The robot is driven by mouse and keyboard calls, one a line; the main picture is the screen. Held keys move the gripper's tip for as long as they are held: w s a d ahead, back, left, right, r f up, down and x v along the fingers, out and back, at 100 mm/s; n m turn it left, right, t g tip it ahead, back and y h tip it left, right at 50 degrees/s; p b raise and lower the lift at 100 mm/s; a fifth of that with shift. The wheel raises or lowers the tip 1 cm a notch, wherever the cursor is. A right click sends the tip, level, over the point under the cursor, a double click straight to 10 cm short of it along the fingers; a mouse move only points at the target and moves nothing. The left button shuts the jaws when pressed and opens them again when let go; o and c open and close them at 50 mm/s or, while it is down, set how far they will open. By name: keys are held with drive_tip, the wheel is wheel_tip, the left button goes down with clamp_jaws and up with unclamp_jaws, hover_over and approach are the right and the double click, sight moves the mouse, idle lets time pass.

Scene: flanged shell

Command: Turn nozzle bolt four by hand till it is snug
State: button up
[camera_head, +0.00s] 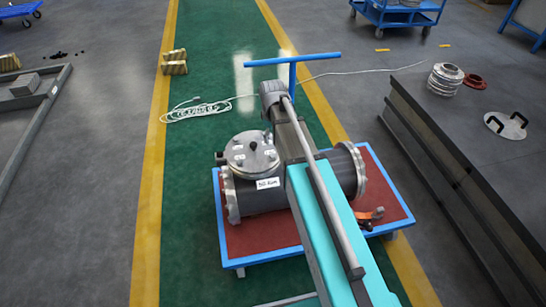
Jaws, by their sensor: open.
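The flanged shell (262,200) is a dark grey horizontal cylinder with a bolted flange (231,195) at its left end and another (356,170) at its right. A nozzle with a round bolted cover (252,153) stands on top at the left. Small bolts show around its rim, but I cannot tell which is bolt four or how tight any is. A white label (268,183) is on the shell's front. My arm crosses in front of the shell's middle and hides part of it. I cannot make out my gripper or its fingers.
The shell rests on a blue cart with a red top (240,240). An orange-handled tool (370,214) lies at its right side. A dark bench (450,150) at right holds ringed metal parts (445,79) and a handled disc (506,125). A pale cable (198,110) lies behind.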

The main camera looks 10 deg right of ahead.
sight(273, 155)
drive_tip(key=shift+f+b, duration=4.35)
drive_tip(key=shift+f, duration=0.25)
clamp_jaws()
